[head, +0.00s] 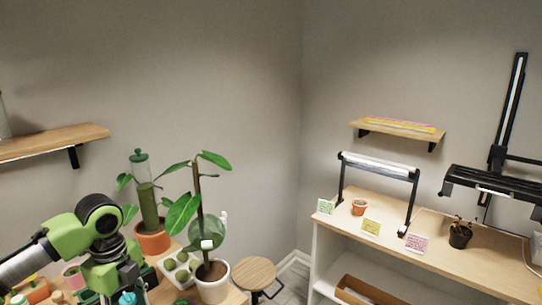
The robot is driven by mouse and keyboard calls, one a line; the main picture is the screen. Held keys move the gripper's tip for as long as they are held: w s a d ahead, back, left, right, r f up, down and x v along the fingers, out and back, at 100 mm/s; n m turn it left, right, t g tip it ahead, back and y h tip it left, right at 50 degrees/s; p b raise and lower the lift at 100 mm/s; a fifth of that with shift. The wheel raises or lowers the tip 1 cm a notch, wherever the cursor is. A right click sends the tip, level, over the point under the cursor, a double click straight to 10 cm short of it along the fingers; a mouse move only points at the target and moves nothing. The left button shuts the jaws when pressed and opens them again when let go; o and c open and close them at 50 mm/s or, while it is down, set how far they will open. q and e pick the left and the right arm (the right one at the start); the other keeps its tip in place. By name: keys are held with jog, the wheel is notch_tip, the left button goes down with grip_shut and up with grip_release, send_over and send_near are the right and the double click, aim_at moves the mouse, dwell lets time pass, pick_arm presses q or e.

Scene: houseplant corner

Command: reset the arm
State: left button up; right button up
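My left arm comes in from the left, green and black with a silver link. It bends down over the plant table at the lower left. The dark end around my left gripper (128,283) shows low in the head view, but its fingers are not clear, so I cannot tell whether it is open or shut. A small teal thing (127,298) shows right beside it at the bottom edge; I cannot tell whether they touch. My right arm and gripper are not in view.
A tall plant in a white pot (212,283) stands close right of my arm, with a terracotta pot (152,238) behind. A pale tray (178,267) lies between. A round stool (254,273) stands right. A wooden-topped shelf unit (470,263) holds small pots and cards.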

pick_arm(q)
jog(key=s+d+f+n+t+h, duration=0.1)
jog(key=s+d+f+n+h, duration=0.1)
jog(key=s+d+f+n, duration=0.55)
jog(key=s+d+f+n+t+h, duration=0.15)
jog(key=s+d+f, duration=0.35)
jog(key=d+f, duration=0.65)
jog(key=s+a+n+y, duration=0.3)
jog(key=s+a+n, duration=0.65)
jog(key=s, duration=0.25)
notch_tip(320, 180, down, 27)
jog(key=s, duration=0.2)
jog(key=s+a+f+g, duration=0.1)
jog(key=s+a+f, duration=0.1)
jog(key=s+f, duration=1.4)
jog(key=shift+s+a+g, duration=0.3)
jog(key=shift+g, duration=0.05)
